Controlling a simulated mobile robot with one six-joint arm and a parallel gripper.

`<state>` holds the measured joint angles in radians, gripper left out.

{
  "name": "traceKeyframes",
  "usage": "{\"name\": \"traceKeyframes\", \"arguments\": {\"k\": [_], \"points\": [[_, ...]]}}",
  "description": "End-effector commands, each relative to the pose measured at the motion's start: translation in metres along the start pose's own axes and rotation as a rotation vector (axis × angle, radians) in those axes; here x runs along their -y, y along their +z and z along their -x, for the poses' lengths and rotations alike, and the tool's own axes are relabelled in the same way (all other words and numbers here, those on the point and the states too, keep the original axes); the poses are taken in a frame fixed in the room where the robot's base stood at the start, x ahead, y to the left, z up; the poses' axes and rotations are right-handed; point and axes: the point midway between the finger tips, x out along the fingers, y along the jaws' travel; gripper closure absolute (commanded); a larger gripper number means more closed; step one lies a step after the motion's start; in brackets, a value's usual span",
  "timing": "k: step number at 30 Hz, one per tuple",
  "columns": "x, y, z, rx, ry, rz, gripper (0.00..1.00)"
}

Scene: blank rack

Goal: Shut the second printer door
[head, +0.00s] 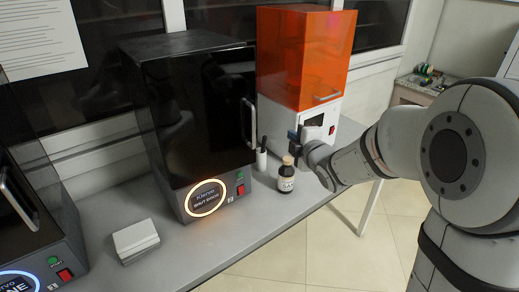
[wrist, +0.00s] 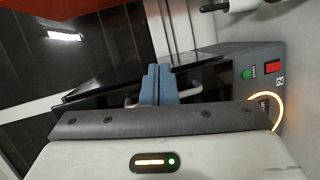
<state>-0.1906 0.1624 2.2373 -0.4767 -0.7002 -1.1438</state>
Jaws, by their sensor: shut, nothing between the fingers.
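The second printer (head: 200,110) is a black cabinet in the middle of the head view. Its screen (head: 206,198) glows orange and reads "SHUT DOOR". Its dark glossy door carries a silver upright handle (head: 250,122) at the right edge; how far the door stands ajar is hard to tell. My gripper (head: 294,134) is to the right of that handle, apart from it in the head view. In the wrist view its blue fingertips (wrist: 158,84) are together and empty, with a pale handle bar (wrist: 130,101) beside and partly behind them. The printer's front panel (wrist: 258,65) shows at right.
A brown bottle (head: 286,178) and a dark-capped white bottle (head: 262,156) stand below my gripper. An orange-hooded printer (head: 305,60) is behind it. A white box (head: 136,238) and another black printer (head: 30,190) are at left.

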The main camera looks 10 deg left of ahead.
Motion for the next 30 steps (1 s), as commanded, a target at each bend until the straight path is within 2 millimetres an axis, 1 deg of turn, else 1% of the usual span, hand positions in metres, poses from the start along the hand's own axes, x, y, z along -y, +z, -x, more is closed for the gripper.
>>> {"name": "traceKeyframes", "arguments": {"k": [1, 3, 7, 9, 11, 14, 17, 24, 27, 30], "points": [[0.020, -0.005, 0.008, -0.042, 0.036, 0.032, 1.00], [0.027, -0.017, 0.020, -0.101, 0.088, 0.072, 1.00], [0.034, -0.031, 0.036, -0.173, 0.147, 0.112, 1.00], [0.035, -0.035, 0.039, -0.192, 0.162, 0.122, 1.00], [0.034, -0.037, 0.038, -0.199, 0.166, 0.124, 1.00], [0.030, -0.040, 0.029, -0.201, 0.168, 0.124, 1.00], [0.027, -0.044, 0.013, -0.202, 0.167, 0.124, 1.00], [0.019, -0.055, -0.038, -0.201, 0.166, 0.123, 1.00], [0.016, -0.059, -0.057, -0.201, 0.167, 0.123, 1.00], [0.013, -0.062, -0.073, -0.199, 0.166, 0.122, 1.00]]}}
